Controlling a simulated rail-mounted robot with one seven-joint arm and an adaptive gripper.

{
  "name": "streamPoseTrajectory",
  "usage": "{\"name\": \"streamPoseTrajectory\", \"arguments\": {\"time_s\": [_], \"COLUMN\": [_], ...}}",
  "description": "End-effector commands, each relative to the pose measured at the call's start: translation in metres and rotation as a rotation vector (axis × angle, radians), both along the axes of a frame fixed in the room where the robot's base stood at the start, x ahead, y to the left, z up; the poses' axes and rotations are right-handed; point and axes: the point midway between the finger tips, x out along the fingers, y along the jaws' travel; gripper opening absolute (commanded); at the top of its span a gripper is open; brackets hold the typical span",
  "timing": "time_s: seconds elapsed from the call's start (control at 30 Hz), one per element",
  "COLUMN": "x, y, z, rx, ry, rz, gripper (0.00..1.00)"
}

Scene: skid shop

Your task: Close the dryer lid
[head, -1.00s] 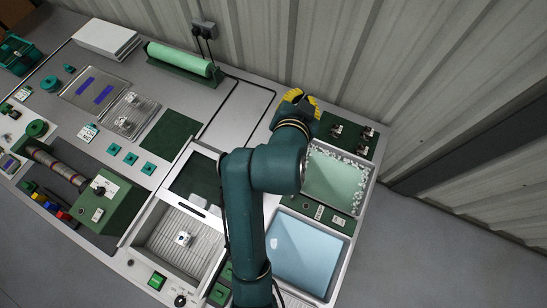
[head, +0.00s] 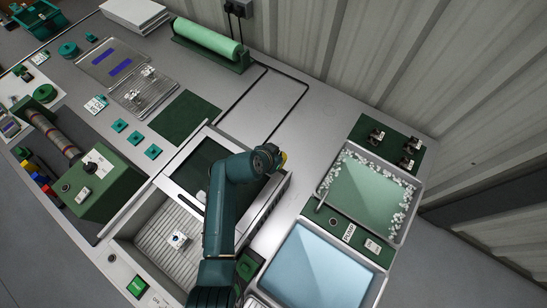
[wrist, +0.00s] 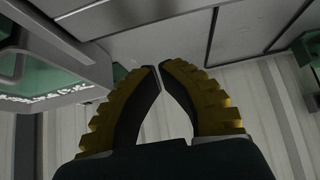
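The dryer is a grey bin (head: 135,222) let into the bench at front centre, its ribbed floor uncovered and a small white part (head: 177,239) lying on it. Its lid (head: 197,160), a pale frame around a dark pane, stands behind the bin, clear of the opening. My arm hides part of the lid and the bin's right side. My gripper (head: 283,160) is at the lid's far right corner, mostly hidden by my wrist; I cannot tell whether it touches. In the wrist view the yellow fingers of my gripper (wrist: 159,68) meet at the tips with nothing between them.
A pebble-edged tray (head: 325,181) of green liquid and a blue tray (head: 270,262) lie to the right. A green roller (head: 208,40) is at the back, a green box (head: 88,185) at left. Bare bench (head: 280,105) lies behind my gripper, before the corrugated wall.

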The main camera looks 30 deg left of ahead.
Motion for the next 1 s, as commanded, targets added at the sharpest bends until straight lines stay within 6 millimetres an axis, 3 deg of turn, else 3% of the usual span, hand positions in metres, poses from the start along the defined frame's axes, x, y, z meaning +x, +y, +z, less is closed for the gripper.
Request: {"name": "streamPoseTrajectory", "arguments": {"time_s": [0.17,0.5,1.0], "x": [0.019,-0.020,-0.029], "y": [-0.001,0.000,0.000], "z": [-0.025,-0.022,-0.022], "rx": [-0.002,0.000,-0.002], "ry": [0.001,0.001,0.002], "rz": [-0.001,0.000,0.001], "gripper": [0.00,0.00,0.00]}}
